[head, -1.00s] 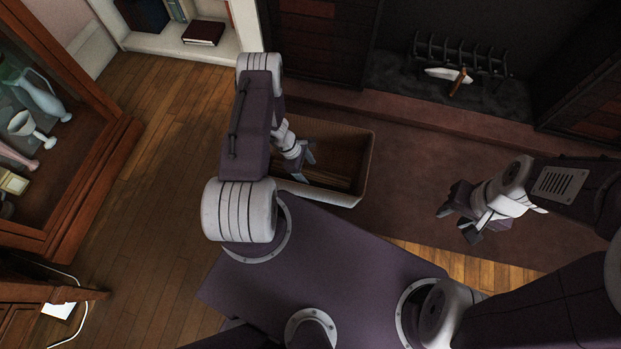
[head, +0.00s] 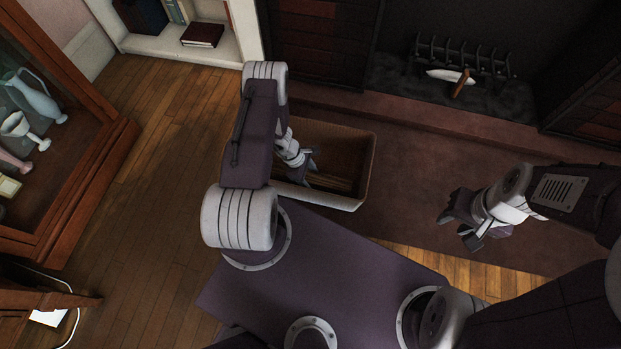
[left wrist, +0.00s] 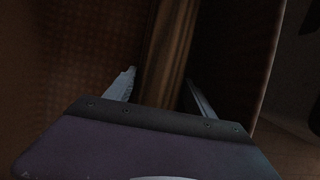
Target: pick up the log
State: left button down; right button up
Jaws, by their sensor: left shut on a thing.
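A brown, wood-grained log (left wrist: 168,50) lies lengthwise between the two fingers of my left gripper (left wrist: 163,93) in the left wrist view. The gripper is shut on it. In the head view my left gripper (head: 311,167) reaches down into an open brown box-like basket (head: 368,165). Brown wood (head: 343,187) shows at the bottom of the basket, partly hidden by my arm. My right gripper (head: 462,222) is open and empty, to the right of the basket above the dark hearth rug.
A fireplace grate (head: 480,62) at the back holds a pale piece (head: 447,75) and a brown piece (head: 462,86). A glass cabinet (head: 85,190) stands at left, a white bookshelf (head: 190,50) behind. Wooden floor (head: 150,190) between them is clear.

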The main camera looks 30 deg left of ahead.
aim_at(311, 175)
pick_arm(q)
notch_tip(311, 175, up, 9)
jog(key=p, duration=0.6)
jog(key=shift+r+p, duration=0.3)
jog(key=shift+r, duration=0.2)
